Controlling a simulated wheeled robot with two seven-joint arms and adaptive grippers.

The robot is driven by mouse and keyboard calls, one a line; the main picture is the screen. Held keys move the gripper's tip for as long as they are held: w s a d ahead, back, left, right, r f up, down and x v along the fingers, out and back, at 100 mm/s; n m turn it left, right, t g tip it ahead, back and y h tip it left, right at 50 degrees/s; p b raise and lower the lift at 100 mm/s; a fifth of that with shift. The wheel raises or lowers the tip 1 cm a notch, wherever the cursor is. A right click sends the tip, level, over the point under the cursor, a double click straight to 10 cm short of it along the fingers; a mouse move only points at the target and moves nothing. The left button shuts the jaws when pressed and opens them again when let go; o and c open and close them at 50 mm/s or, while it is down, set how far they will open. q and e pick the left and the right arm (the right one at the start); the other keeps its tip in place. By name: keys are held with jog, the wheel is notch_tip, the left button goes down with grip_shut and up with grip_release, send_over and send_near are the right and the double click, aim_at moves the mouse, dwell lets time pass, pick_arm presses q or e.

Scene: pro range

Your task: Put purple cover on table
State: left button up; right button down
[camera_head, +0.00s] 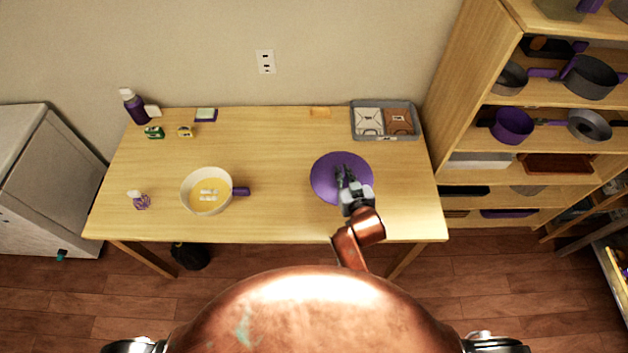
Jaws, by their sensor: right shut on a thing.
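The purple cover (325,186) is a round, flat-looking disc at the right part of the wooden table (270,165). My right gripper (343,175) is over the middle of the cover and shut on it, most likely at a knob that the fingers hide. I cannot tell whether the cover touches the table or is held just above it. My left gripper is not in view.
A pale pan (187,189) with yellow contents and a purple handle stands left of the cover. A grey tray (385,138) is at the back right. A purple bottle (135,108) and small items are at the left. Shelves (470,90) with pots stand at the right. The table's middle is clear.

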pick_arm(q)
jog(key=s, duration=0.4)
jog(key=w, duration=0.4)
pick_arm(e)
jog(key=a+f+b, duration=0.2)
jog(key=a+f, duration=0.1)
jog(key=f, duration=0.2)
jog(key=w+a+f+n+y+b, duration=0.1)
jog(key=a+f+b, duration=0.1)
jog(key=f, duration=0.3)
jog(key=w+a+f+n+g+y+b, duration=0.1)
jog(key=a+f+b, duration=0.1)
jog(key=a+f, duration=0.2)
notch_tip(320, 180, down, 2)
jog(key=shift+w+a+f, duration=0.1)
jog(key=shift+w+a, duration=0.05)
jog(key=shift+f+b, duration=0.4)
jog(key=shift+b, duration=0.15)
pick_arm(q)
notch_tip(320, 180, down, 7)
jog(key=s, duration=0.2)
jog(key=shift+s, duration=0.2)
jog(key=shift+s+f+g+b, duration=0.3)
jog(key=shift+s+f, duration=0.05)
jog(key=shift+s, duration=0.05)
pick_arm(e)
jog(key=shift+f, duration=0.6)
jog(key=c, duration=1.9)
grip_release()
